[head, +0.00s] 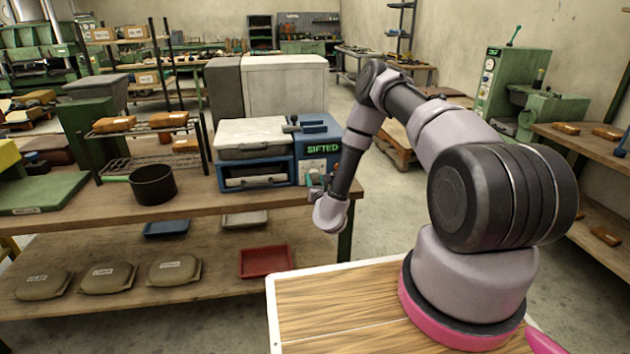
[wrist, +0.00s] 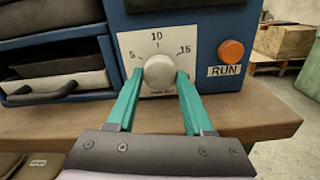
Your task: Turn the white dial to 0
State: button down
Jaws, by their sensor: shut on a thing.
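The white dial (wrist: 160,72) is a round knob on a pale scale plate (wrist: 133,42) marked 5, 10 and 15, on the front of a blue machine (wrist: 195,25). No 0 mark can be read; the lower plate is partly covered by the dial and my fingers. I cannot make out a pointer on the dial. My gripper (wrist: 160,76) has its teal fingers on the left and right sides of the dial, shut on it.
An orange button (wrist: 231,52) labelled RUN is right of the dial. The wooden bench (wrist: 235,115) runs below the machine. A black pot (head: 153,185) stands further left. A red tray (head: 265,262) is on the lower shelf.

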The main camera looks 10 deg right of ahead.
jog(key=shift+s+f, duration=0.1)
dwell(0.3)
jog(key=shift+c, duration=1.5)
grip_release()
jog(key=s, duration=1)
jog(key=shift+s, duration=0.35)
